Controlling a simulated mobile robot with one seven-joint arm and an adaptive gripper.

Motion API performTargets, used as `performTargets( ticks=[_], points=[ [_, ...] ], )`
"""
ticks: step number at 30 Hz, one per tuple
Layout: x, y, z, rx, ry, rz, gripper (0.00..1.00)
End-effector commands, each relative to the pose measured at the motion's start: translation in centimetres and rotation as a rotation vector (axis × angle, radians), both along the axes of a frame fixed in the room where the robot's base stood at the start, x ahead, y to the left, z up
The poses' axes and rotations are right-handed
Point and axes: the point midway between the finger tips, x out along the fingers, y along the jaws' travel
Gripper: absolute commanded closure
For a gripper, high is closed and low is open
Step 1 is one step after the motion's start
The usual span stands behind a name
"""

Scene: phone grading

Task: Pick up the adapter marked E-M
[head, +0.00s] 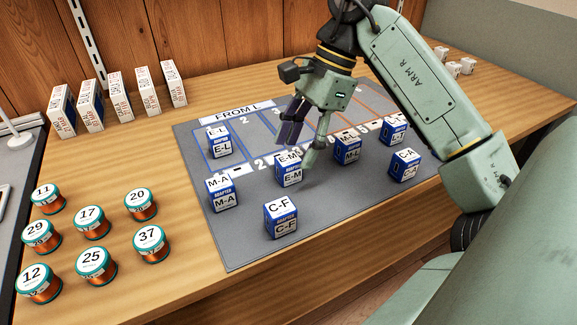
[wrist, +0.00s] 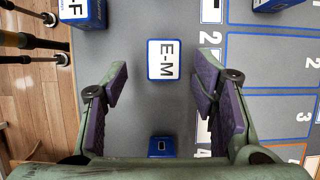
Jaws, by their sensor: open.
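The adapter marked E-M (head: 290,170) is a blue and white box standing on the grey mat (head: 228,247), near its middle. In the wrist view its white top with the letters E-M (wrist: 165,60) lies ahead of the fingertips, roughly centred between them. My gripper (head: 302,150) is open and empty, above the mat and close to the E-M adapter. In the wrist view the two purple-padded fingers (wrist: 162,80) are spread wide. The E-M box is apart from both pads. In the head view one finger hangs in front of the box's right edge.
Other adapters stand around it: E-L (head: 220,145), M-A (head: 222,194), C-F (head: 281,219), M-L (head: 347,148) and C-A (head: 405,166). Several numbered copper spools (head: 92,222) are at left. White boxes (head: 120,97) line the back. Bare mat surrounds the E-M box.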

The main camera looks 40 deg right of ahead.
Motion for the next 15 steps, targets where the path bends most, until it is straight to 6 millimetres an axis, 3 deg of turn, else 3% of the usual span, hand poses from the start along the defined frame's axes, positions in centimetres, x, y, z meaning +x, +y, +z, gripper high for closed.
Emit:
performTargets(
  ticks=[6,15],
  points=[
    [0.7,1.4,-2.9,0.001,0.001,0.002,0.47],
    [0.8,1.7,-3.7,0.0,0.001,0.001,0.47]
  ],
)
